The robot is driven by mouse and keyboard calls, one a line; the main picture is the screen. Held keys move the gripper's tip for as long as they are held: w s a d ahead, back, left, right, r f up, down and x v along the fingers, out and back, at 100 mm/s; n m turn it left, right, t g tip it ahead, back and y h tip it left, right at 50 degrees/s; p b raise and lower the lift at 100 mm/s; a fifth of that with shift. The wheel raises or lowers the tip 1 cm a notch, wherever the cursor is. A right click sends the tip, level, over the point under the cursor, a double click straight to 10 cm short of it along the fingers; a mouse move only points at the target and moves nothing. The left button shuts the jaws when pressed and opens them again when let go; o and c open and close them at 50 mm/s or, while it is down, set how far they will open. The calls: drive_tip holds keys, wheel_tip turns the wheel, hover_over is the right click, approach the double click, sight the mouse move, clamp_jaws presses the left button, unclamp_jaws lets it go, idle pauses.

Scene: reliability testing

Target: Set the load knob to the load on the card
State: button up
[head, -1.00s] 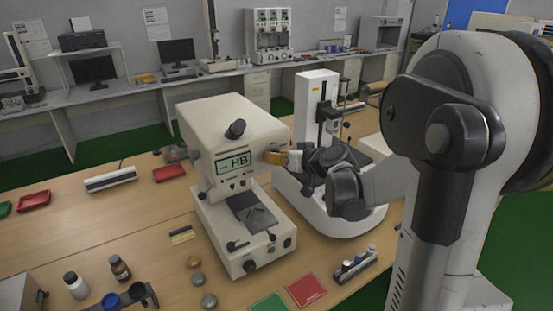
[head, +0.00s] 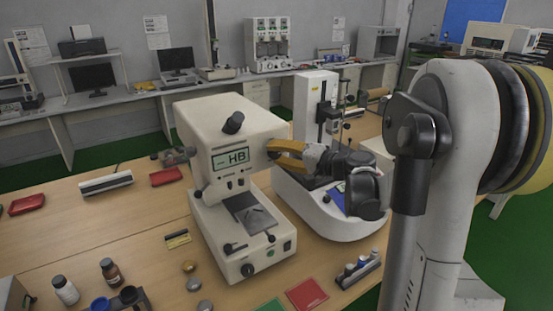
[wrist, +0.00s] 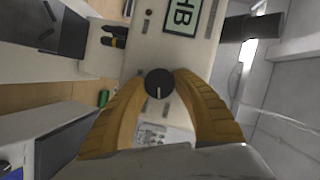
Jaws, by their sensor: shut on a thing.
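The load knob (wrist: 158,83) is a small dark round knob with a pale pointer line, on the face of a cream hardness tester (head: 228,118). My gripper (wrist: 160,80) has its two yellow fingers shut on the knob, one on each side. In the head view my gripper (head: 271,149) reaches the tester's right side, and the knob is hidden there. The tester's screen (head: 231,158) reads "HB"; it also shows in the wrist view (wrist: 184,14). A small yellow and black card (head: 177,238) lies left of the tester; its writing is too small to read.
A white instrument (head: 345,225) stands close to the right of the tester, under my wrist. Red (head: 306,294) and green (head: 268,306) mats and a rack of small bottles (head: 358,268) lie in front. Round metal blocks (head: 193,284) sit left of the tester's base.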

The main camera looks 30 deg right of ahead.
drive_tip(key=m+b, duration=0.1)
drive_tip(key=m, duration=0.1)
drive_tip(key=m+t+y+b, duration=0.1)
drive_tip(key=shift+f+m+b, duration=0.2)
drive_tip(key=shift+m+b, duration=0.15)
drive_tip(key=shift+m, duration=0.05)
drive_tip(key=shift+m+t+b, duration=0.8)
drive_tip(key=shift+m+b, duration=0.1)
drive_tip(key=shift+m, duration=0.8)
drive_tip(key=shift+r, duration=0.1)
drive_tip(key=o, duration=1.2)
drive_tip(key=v, duration=1.2)
